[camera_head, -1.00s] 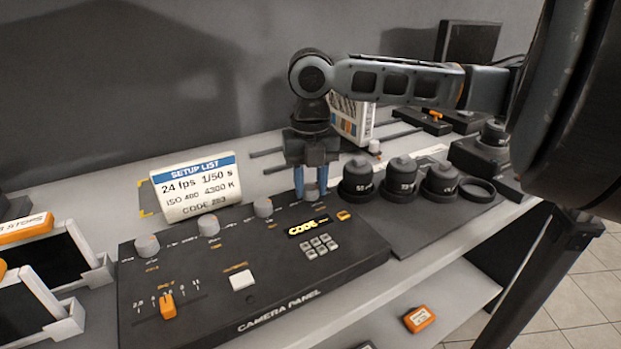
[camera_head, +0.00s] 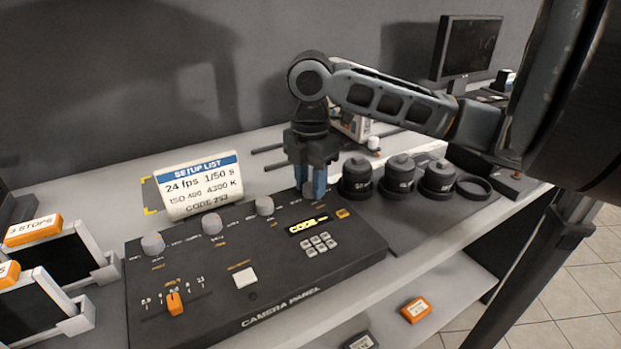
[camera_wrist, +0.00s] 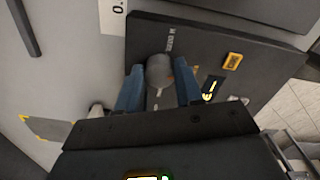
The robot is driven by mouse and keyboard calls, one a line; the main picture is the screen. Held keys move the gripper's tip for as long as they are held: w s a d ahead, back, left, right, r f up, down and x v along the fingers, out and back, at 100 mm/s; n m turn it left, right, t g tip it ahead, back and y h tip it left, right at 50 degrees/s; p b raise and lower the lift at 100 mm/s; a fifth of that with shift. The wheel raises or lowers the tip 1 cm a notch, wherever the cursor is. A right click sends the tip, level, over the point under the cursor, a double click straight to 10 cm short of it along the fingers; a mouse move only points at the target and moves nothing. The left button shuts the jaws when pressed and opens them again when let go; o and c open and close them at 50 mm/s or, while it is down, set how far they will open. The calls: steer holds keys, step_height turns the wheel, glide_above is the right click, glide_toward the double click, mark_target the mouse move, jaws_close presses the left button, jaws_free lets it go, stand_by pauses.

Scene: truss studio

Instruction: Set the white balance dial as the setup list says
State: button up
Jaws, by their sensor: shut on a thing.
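The black camera panel (camera_head: 345,262) lies on the bench with several grey dials along its back edge. My gripper (camera_head: 311,192) points down over the rightmost dial, its blue fingers shut on that dial. In the wrist view the grey dial (camera_wrist: 160,72) stands between the two fingers; a pale mark shows on its face. Its label beside it is too small to read surely. The setup list (camera_head: 200,185) stands behind the panel and reads 24 fps, 1/50 s, ISO 400, 4300 K and a code whose digits are blurred.
Other dials (camera_head: 264,205) stand left of my gripper. A keypad (camera_head: 320,244) and a glowing code display (camera_head: 309,225) lie in front. Black lens-like cylinders (camera_head: 357,178) stand close on the right. An orange slider (camera_head: 176,303) is at the panel's front left.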

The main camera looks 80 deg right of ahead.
mark_target(311, 185)
steer(key=shift+m, duration=0.9)
steer(key=o, duration=1)
steer(key=shift+o, duration=0.2)
step_height(311, 185, up, 8)
steer(key=shift+f, duration=0.1)
